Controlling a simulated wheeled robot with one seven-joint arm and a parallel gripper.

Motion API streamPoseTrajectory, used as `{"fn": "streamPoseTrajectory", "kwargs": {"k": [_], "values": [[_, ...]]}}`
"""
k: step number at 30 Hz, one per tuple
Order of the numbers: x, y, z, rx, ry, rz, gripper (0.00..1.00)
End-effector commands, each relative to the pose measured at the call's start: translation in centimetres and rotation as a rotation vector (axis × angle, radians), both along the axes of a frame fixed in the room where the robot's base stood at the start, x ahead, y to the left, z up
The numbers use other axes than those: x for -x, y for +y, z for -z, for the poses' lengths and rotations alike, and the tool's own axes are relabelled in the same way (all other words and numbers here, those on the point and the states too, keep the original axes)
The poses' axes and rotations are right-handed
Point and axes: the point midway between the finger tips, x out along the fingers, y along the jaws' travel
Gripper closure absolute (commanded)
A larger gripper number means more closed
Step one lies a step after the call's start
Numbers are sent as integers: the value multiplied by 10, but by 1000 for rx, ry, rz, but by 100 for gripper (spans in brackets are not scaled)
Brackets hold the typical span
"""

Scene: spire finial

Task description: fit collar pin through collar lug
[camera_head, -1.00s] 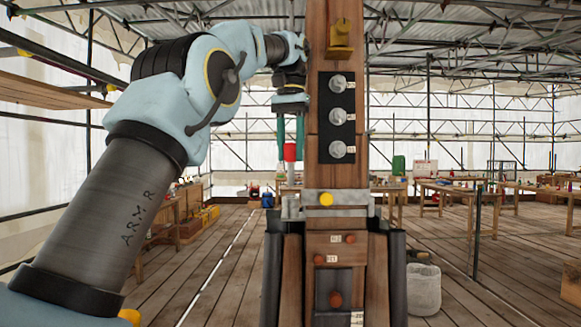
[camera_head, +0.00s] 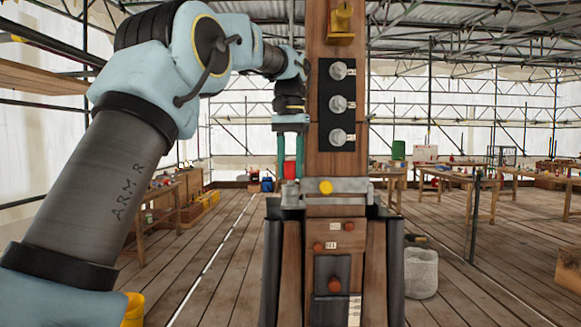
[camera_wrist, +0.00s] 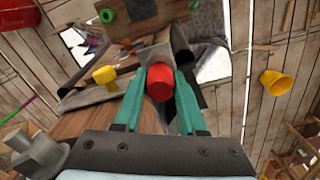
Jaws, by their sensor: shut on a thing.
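The collar pin, with a red head (camera_head: 291,170), is upright between the teal fingers of my gripper (camera_head: 290,163). The fingers are shut on it. The red head also shows in the wrist view (camera_wrist: 160,83), between the fingertips (camera_wrist: 160,90). The grey metal collar (camera_head: 350,186) wraps the wooden post. Its collar lug (camera_head: 290,190) sticks out at the left side, directly below the pin. The pin's shank is hidden or too small to see, so I cannot tell whether its tip is inside the lug's hole.
The wooden post (camera_head: 335,20) stands just right of my gripper. It carries a black plate with several grey knobs (camera_head: 337,104) and a yellow bracket (camera_head: 341,22). A yellow knob (camera_head: 326,187) sits on the collar front. Workbenches stand far behind; the air left of the post is clear.

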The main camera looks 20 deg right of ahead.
Motion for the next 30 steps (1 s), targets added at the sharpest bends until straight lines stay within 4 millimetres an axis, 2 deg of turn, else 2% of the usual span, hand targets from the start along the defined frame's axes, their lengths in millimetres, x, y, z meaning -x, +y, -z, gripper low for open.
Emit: {"fn": "streamPoseTrajectory", "kwargs": {"k": [11, 12, 18, 20, 30], "values": [[0, 0, 5, -1, 1, 0, 100], [0, 0, 5, 0, 0, 0, 58], [0, 0, 4, 0, 0, 0, 36], [0, 0, 4, 0, 0, 0, 30], [1, 1, -2, 1, -1, 0, 30]]}}
